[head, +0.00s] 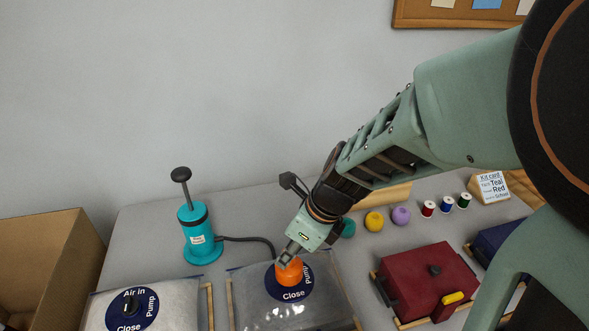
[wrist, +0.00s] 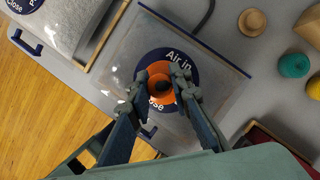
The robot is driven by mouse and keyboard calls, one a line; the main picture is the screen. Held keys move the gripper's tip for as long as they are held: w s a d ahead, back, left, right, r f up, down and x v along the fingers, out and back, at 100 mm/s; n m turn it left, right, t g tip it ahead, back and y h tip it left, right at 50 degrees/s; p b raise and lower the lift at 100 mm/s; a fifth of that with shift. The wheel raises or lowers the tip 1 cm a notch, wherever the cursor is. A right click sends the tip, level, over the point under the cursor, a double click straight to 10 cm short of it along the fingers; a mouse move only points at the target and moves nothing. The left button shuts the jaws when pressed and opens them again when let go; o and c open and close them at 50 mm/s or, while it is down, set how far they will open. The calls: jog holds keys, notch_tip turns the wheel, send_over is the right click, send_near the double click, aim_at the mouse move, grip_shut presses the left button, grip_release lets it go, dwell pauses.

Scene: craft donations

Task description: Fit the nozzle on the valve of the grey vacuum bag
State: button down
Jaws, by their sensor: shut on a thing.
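My gripper (head: 290,257) is shut on the orange nozzle (head: 290,272), and its two fingers pinch it from both sides in the wrist view (wrist: 160,85). The nozzle is over the round dark blue label (head: 308,288) of the right-hand clear-topped grey bag (head: 325,312). The valve is hidden under the nozzle, so I cannot tell whether the nozzle touches it or is seated. The teal hand pump (head: 199,235) stands upright behind the bags. Its black hose (head: 250,239) runs toward the nozzle and passes out of sight behind my gripper.
A second bag (head: 178,305) with a dark valve (head: 131,306) lies to the left. A cardboard box (head: 45,265) is at far left. A red case (head: 430,280) lies to the right. Yarn balls (head: 374,221), thread spools (head: 446,204) and a kit card (head: 492,186) stand behind.

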jog(key=shift+f+b, duration=0.4)
jog(key=shift+f, duration=0.3)
jog(key=c, duration=1.7)
grip_release()
jog(key=r+p, duration=0.2)
jog(key=r, duration=0.1)
jog(key=r+p, duration=0.3)
jog(key=r, duration=0.1)
jog(key=r+p, duration=0.3)
jog(key=shift+w+r, duration=0.3)
jog(key=shift+w, duration=0.1)
jog(key=w+d+f+m+t+h+p, duration=0.2)
jog(key=w+m+p, duration=0.45)
jog(key=w, duration=1.85)
jog(key=shift+n+y, duration=0.25)
jog(key=shift+y, duration=0.05)
jog(key=f+b, duration=0.4)
jog(key=f, duration=0.3)
jog(key=f+b, duration=0.5)
jog(key=f, duration=0.2)
jog(key=f+b, duration=0.5)
jog(key=f, duration=0.2)
jog(key=shift+s+d+f, duration=0.3)
jog(key=shift+d, duration=0.05)
